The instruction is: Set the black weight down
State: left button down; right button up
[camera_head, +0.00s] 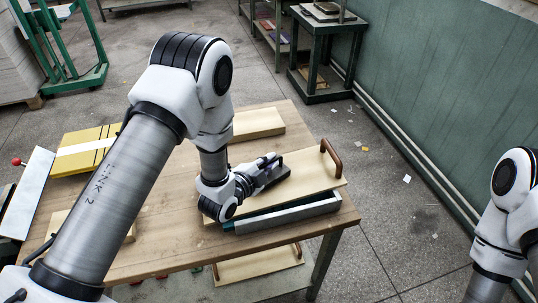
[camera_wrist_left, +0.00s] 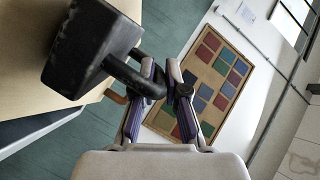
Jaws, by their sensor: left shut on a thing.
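My left gripper (camera_head: 258,172) is over the pale board on the table. In the left wrist view the left gripper (camera_wrist_left: 168,90) is shut on the handle of the black weight (camera_wrist_left: 92,45), a dark block with a bar handle. In the head view the black weight (camera_head: 272,177) is small and partly hidden by the fingers. It is at the pale board (camera_head: 308,178), which has a brown handle (camera_head: 332,160) at its right end. I cannot tell whether the weight touches the board. My right gripper is out of view; only part of that arm shows.
A grey-blue bar (camera_head: 285,213) lies along the front edge of the wooden table (camera_head: 160,254). Another pale board (camera_head: 258,123) lies at the back, and yellow boards (camera_head: 82,158) with a white strip lie at the left. A green stand (camera_head: 325,55) is beyond the table.

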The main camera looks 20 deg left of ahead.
pick_arm(q)
jog(key=shift+f, duration=0.15)
jog(key=c, duration=1.2)
grip_release()
jog(key=shift+s+f, duration=0.1)
jog(key=shift+f, duration=0.05)
jog(key=b+v, duration=0.2)
jog(key=v, duration=1)
